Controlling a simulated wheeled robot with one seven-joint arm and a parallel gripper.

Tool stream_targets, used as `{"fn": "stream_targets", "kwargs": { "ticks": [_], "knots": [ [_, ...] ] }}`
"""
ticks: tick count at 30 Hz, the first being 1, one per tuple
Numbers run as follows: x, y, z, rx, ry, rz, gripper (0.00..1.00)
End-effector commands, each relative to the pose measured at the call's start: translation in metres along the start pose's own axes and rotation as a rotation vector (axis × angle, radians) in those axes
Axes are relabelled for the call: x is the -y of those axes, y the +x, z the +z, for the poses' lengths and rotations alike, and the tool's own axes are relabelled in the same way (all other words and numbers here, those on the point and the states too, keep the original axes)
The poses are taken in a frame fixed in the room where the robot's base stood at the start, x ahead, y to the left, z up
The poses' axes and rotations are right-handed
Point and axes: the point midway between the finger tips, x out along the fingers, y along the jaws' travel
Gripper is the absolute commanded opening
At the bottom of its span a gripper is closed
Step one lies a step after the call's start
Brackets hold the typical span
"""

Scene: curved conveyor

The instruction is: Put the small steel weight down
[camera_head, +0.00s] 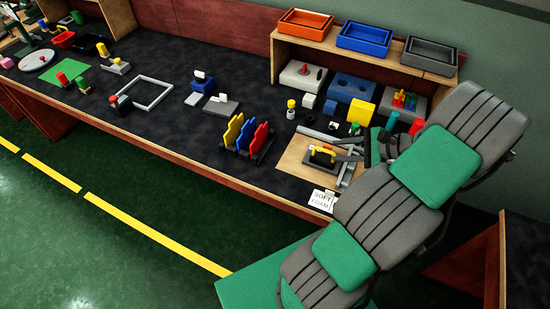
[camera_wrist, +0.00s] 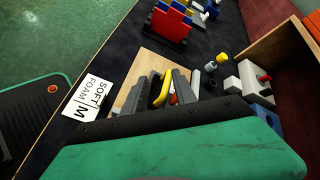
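My gripper (camera_wrist: 165,84) is over a light wooden board (camera_head: 293,158), its two grey fingers apart in the wrist view. A yellow handle (camera_wrist: 162,90) shows between the fingers. In the head view this handle (camera_head: 323,154) is on a dark block (camera_head: 321,161) at the board. I cannot tell whether the fingers touch it. No piece is plainly the small steel weight. A small grey cylinder (camera_wrist: 210,66) stands on the dark table beyond the board, apart from my gripper. My wrist hides part of the board.
A "SOFT FOAM" card (camera_head: 322,200) lies at the table's front edge. A rack of red, yellow and blue pieces (camera_head: 247,136) stands left of the board. Several blocks stand behind it, under a shelf with orange (camera_head: 305,24), blue (camera_head: 364,39) and grey (camera_head: 429,56) trays.

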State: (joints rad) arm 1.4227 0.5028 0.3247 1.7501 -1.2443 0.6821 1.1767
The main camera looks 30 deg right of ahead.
Motion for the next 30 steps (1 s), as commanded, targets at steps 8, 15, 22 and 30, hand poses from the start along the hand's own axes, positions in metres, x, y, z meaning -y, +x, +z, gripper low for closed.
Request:
{"fn": "stream_targets", "kwargs": {
  "ticks": [8,15,22,30],
  "knots": [
    [0.009,0.093,0.154,-0.132,-0.854,0.563,0.33],
    [-0.04,0.088,0.266,-0.159,-1.567,0.825,0.33],
    [-0.061,0.072,0.29,-0.155,-1.808,0.88,0.33],
    [-0.061,0.072,0.289,-0.156,-1.807,0.881,0.33]
  ]
}}
